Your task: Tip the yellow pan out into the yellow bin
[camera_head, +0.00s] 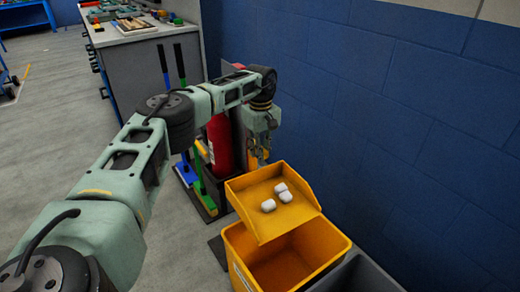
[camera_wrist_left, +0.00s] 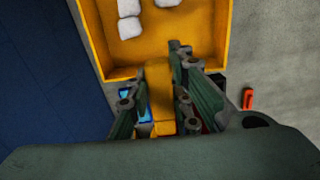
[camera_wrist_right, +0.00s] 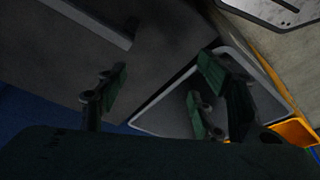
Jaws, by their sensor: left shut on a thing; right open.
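The yellow pan (camera_head: 256,203) is held by my left gripper (camera_head: 260,152) above the yellow bin (camera_head: 318,248). It holds three white pieces (camera_head: 275,197), and its open near edge hangs over the bin's opening. In the left wrist view the gripper (camera_wrist_left: 165,100) is shut on the pan's yellow handle (camera_wrist_left: 159,88), and white pieces (camera_wrist_left: 130,18) lie in the pan (camera_wrist_left: 218,45). My right gripper (camera_wrist_right: 165,105) is open and empty in the right wrist view. It is out of the head view.
A grey bin (camera_head: 362,278) stands right beside the yellow bin. Behind the pan are a red extinguisher (camera_head: 221,145) and brooms with green and blue parts (camera_head: 201,185). The blue wall (camera_head: 400,120) is close on the right. A cluttered workbench (camera_head: 150,60) stands at the back.

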